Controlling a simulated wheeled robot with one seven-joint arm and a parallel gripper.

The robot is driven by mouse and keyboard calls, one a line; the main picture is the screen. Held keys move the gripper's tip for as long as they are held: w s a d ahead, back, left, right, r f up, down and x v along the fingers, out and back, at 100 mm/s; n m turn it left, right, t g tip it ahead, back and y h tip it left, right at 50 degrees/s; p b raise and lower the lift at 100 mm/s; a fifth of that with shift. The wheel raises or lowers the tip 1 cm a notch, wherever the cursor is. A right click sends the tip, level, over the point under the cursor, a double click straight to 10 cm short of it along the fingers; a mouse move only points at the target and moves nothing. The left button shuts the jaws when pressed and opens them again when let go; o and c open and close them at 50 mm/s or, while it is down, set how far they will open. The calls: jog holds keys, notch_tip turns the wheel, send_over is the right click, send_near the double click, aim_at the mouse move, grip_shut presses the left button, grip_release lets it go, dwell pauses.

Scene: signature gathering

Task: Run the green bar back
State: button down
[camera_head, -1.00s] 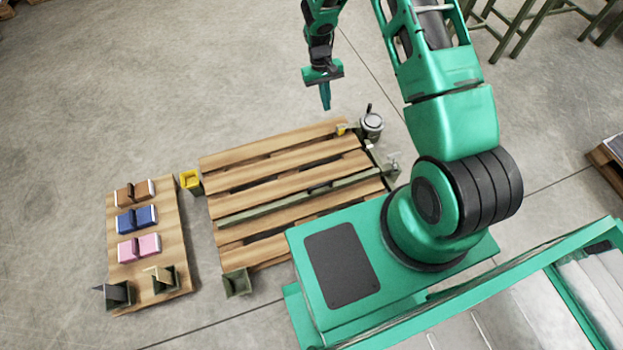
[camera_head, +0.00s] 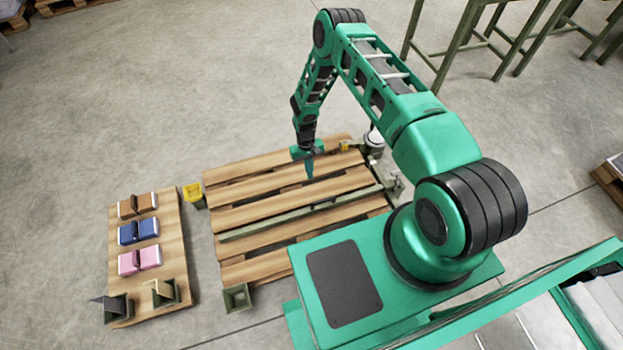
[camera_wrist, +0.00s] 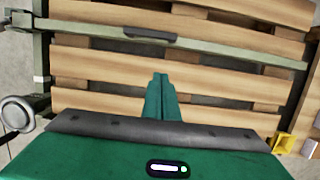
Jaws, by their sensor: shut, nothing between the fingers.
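The green bar (camera_head: 265,223) is a long olive rail lying across the slatted wooden pallet (camera_head: 240,192), from its left edge to its right edge. In the wrist view the bar (camera_wrist: 230,51) crosses the upper part of the picture, with a dark handle-like piece (camera_wrist: 150,33) on it. My gripper (camera_head: 309,177) is shut and empty, pointing down over the pallet. Its fingertips (camera_wrist: 160,78) show below the bar in the wrist view, apart from it. Their exact height above the slats is hard to tell.
A yellow box (camera_head: 193,192) sits at the pallet's left edge, and a round metal canister (camera_head: 375,142) at its back right. An olive open box (camera_head: 236,297) stands at the front left corner. A board (camera_head: 180,228) with brown, blue and pink blocks lies left.

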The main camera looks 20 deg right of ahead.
aim_at(311, 209)
jog(key=s+f, duration=0.6)
jog(key=f, duration=0.2)
dwell(0.4)
